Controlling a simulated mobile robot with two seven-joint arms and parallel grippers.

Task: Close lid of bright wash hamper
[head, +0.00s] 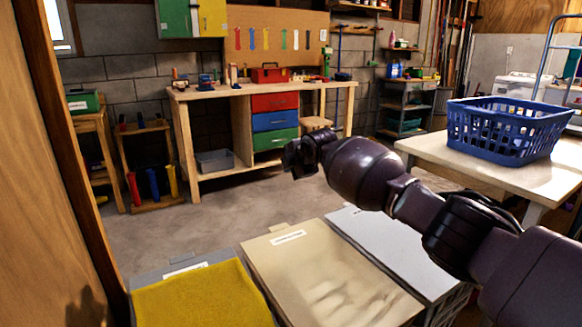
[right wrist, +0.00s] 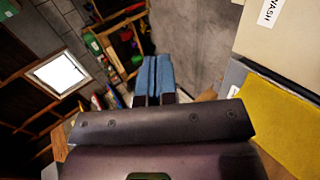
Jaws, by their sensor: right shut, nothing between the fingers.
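Three hampers stand side by side at the bottom of the head view. The middle one has a flat beige lid (head: 325,275) with a white label; the lid lies flat. The right one has a flat pale grey-white lid (head: 395,250). The left one has a grey top edge (head: 150,277) with a label, and a yellow cloth (head: 205,300) covers most of its top. My right gripper (head: 292,158) is shut and empty, above and beyond the hampers. It also shows in the right wrist view (right wrist: 155,80).
A wooden post (head: 62,150) stands close on the left. A table (head: 470,170) with a blue basket (head: 505,128) stands at the right. A workbench (head: 190,95) with coloured drawers stands at the back. The floor (head: 240,205) between is clear.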

